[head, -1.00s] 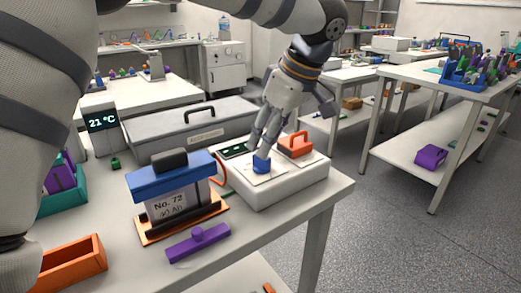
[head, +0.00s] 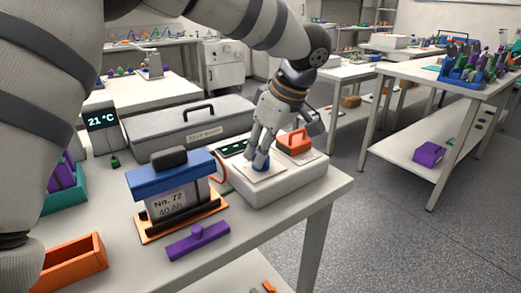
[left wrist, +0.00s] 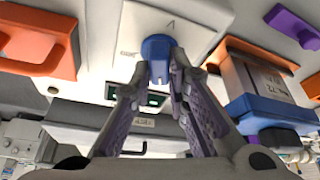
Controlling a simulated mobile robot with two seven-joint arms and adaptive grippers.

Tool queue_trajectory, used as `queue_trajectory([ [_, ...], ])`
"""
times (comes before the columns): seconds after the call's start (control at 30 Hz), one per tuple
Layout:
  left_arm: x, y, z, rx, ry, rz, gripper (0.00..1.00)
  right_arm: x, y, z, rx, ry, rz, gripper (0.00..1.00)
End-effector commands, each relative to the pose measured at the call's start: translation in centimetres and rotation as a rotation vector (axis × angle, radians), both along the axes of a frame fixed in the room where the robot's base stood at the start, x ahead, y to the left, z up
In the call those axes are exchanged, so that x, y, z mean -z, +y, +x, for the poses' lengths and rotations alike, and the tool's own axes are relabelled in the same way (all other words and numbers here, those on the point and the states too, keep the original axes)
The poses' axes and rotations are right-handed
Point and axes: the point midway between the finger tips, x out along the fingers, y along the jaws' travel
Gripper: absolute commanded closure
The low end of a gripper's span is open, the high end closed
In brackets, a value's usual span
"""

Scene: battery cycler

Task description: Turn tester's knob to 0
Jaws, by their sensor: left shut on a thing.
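The tester is a low white box (head: 285,187) on the front table. Its blue knob (head: 266,168) sits on a pale dial plate (head: 252,172) on top, mostly covered by my fingers. My left gripper (head: 259,158) reaches down from above and is shut on the knob. In the left wrist view the round blue knob (left wrist: 157,47) shows between the two fingertips (left wrist: 159,78), on a pale plate with faint marks that I cannot read. A small dark display (head: 233,148) with green marks is behind the knob. My right gripper is not in view.
An orange handled part (head: 295,142) stands on the tester, right of the knob. A blue-topped battery block (head: 170,178), a purple bar (head: 198,241) and a grey handled case (head: 190,128) are on the table. An orange bin (head: 75,265) is front left.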

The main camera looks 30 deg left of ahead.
Motion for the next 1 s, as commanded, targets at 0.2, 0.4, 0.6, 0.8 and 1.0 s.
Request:
queue_trajectory([
  [0.2, 0.4, 0.07, -0.02, -0.048, 0.008, 0.001, 1.0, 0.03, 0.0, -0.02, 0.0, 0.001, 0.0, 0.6],
  [0.4, 0.47, 0.06, -0.04, -0.173, 0.011, 0.001, 1.0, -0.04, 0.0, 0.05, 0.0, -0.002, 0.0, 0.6],
  [0.6, 0.62, 0.08, -0.05, -0.338, 0.013, 0.0, 1.0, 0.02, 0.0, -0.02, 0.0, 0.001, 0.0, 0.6],
  [0.8, 0.72, 0.06, -0.04, -0.489, 0.015, 0.001, 1.0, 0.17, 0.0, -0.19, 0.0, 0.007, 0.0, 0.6],
  [1.0, 0.77, 0.04, -0.08, -0.605, 0.017, 0.002, 1.0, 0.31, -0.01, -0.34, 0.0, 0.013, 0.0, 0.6],
])
